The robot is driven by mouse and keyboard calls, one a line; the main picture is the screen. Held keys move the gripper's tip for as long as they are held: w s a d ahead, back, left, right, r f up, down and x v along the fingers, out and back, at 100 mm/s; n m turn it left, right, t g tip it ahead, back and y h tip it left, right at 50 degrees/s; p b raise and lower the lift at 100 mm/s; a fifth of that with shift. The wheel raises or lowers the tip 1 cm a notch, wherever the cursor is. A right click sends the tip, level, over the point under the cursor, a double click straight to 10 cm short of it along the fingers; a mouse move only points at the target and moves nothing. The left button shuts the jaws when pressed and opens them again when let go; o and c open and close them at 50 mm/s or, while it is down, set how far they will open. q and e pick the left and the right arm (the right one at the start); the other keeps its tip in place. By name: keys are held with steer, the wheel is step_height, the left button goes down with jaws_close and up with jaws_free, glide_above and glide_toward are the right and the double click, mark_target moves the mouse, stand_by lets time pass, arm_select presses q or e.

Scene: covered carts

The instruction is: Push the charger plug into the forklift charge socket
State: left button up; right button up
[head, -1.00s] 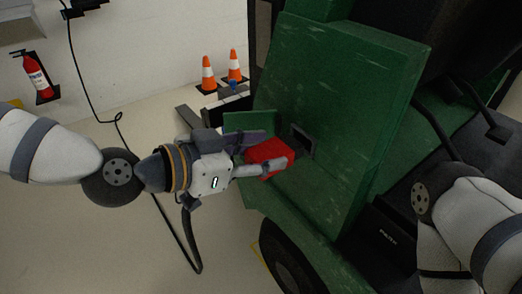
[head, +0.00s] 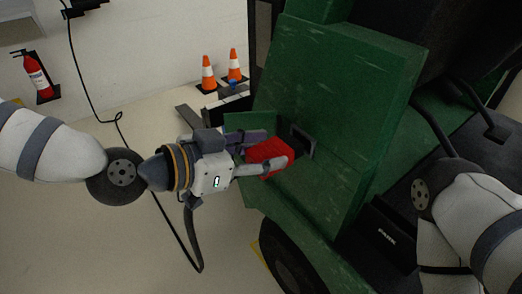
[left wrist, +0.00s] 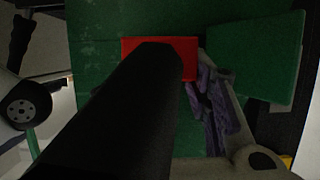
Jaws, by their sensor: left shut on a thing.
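The red charger plug (head: 266,157) is held in my left gripper (head: 262,156), just in front of the green forklift's side panel. The dark charge socket (head: 302,141) is a recess in that panel, a little right of and above the plug. The plug looks close to it but apart. In the left wrist view the red plug (left wrist: 160,46) shows behind a thick black cable or handle (left wrist: 120,115) that covers much of the picture. The socket cannot be seen there. My right gripper is out of view; only part of that arm shows.
A small green flap (head: 250,122) stands open beside the socket. The black cable (head: 194,235) hangs below my left gripper in a loop. Two orange cones (head: 208,73) and a fire extinguisher (head: 37,76) stand or hang at the back. A forklift wheel (head: 285,262) is below.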

mark_target(284, 143)
arm_select(q)
steer(key=shift+w+d, duration=0.55)
steer(key=shift+d, duration=0.2)
steer(key=shift+w+d, duration=0.5)
steer(key=shift+d, duration=0.25)
steer(key=o, duration=1.5)
steer(key=shift+c, duration=0.2)
steer(key=shift+a, duration=0.1)
steer(key=v, duration=1.2)
